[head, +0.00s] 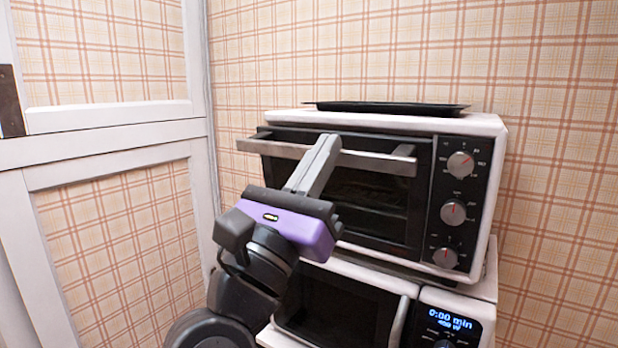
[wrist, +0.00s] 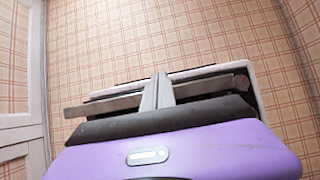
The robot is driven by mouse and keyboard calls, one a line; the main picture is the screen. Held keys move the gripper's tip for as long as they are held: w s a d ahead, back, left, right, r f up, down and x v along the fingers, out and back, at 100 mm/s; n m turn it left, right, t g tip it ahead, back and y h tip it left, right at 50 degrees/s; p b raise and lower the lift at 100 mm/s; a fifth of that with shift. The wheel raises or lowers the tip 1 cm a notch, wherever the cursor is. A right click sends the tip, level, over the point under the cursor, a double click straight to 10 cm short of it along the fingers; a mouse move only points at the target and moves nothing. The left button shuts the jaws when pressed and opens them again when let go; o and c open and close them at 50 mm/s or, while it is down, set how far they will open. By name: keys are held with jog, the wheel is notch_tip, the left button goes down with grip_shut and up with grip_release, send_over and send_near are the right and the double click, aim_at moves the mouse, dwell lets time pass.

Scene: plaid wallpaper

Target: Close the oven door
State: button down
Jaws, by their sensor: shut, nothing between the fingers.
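The oven (head: 490,190) is a white countertop unit with a dark glass door (head: 375,195) and a metal bar handle (head: 375,160) along the door's top. The door looks upright, flush or nearly flush with the front; I cannot tell whether a small gap remains. My gripper (head: 328,145) is shut and empty, its fingertips in front of the handle near its middle and hiding part of it. I cannot tell whether they touch. In the wrist view the shut fingers (wrist: 158,88) cross the handle (wrist: 105,105).
A black tray (head: 390,108) lies on top of the oven. Knobs (head: 454,212) line its right side. A microwave (head: 345,310) with a lit display stands beneath the oven. A white-framed panel (head: 110,125) is at the left; a plaid wall (head: 560,100) is behind.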

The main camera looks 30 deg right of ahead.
jog(key=shift+x, duration=1.45)
jog(key=shift+d+f, duration=0.1)
jog(key=shift+f, duration=0.05)
